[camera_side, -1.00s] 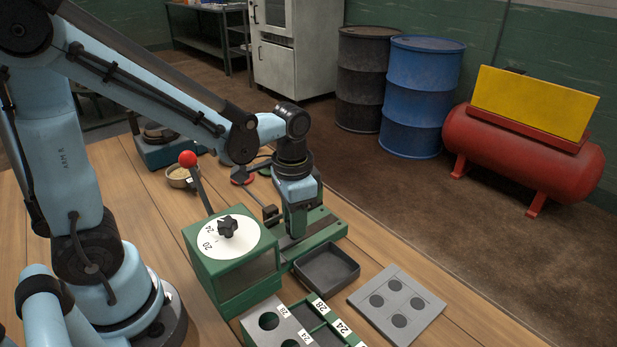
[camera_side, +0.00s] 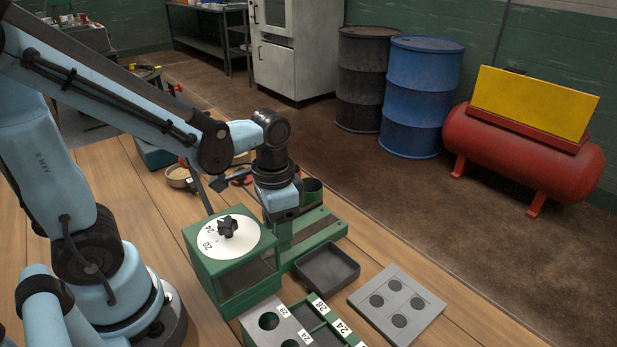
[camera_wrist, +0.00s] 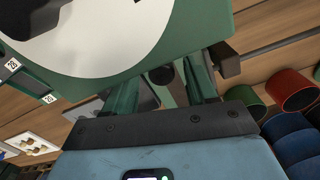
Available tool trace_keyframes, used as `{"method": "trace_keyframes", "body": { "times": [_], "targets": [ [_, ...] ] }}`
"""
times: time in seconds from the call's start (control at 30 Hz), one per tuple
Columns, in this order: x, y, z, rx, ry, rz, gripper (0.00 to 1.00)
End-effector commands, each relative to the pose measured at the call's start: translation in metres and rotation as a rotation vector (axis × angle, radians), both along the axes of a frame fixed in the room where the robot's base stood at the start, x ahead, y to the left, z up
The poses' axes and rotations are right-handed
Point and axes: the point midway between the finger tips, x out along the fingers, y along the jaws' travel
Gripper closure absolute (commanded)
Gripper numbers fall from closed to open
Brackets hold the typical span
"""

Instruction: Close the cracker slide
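The cracker is a green box (camera_side: 232,275) with a white dial marked 20 and 24, a black star knob (camera_side: 228,226) and a lever (camera_side: 200,190). A green rail bed (camera_side: 322,236) runs out behind it. I cannot clearly tell the slide from the bed. My gripper (camera_side: 281,232) points down over the bed, close behind the box. In the wrist view, the fingers of my gripper (camera_wrist: 163,88) stand apart, with a dark round part (camera_wrist: 162,75) seen between them. The dial (camera_wrist: 90,35) fills the upper left there. Whether the fingers touch anything is unclear.
A dark tray (camera_side: 327,270), a grey plate with round holes (camera_side: 397,304) and a green numbered rack (camera_side: 318,318) lie in front. A bowl (camera_side: 178,177) sits behind the box. Bare wood lies at left.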

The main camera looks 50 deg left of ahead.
Motion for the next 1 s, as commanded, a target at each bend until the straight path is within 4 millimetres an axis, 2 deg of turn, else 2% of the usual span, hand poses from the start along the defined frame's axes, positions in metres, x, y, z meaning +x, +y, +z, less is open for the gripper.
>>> {"method": "trace_keyframes", "body": {
  "times": [0.17,0.37,1.0],
  "targets": [
    [0.001,0.000,0.001,0.000,-0.001,0.000,0.44],
    [0.001,0.000,0.015,0.000,-0.002,0.000,0.44],
    [0.000,0.000,0.099,0.000,-0.001,0.000,0.44]
  ]
}}
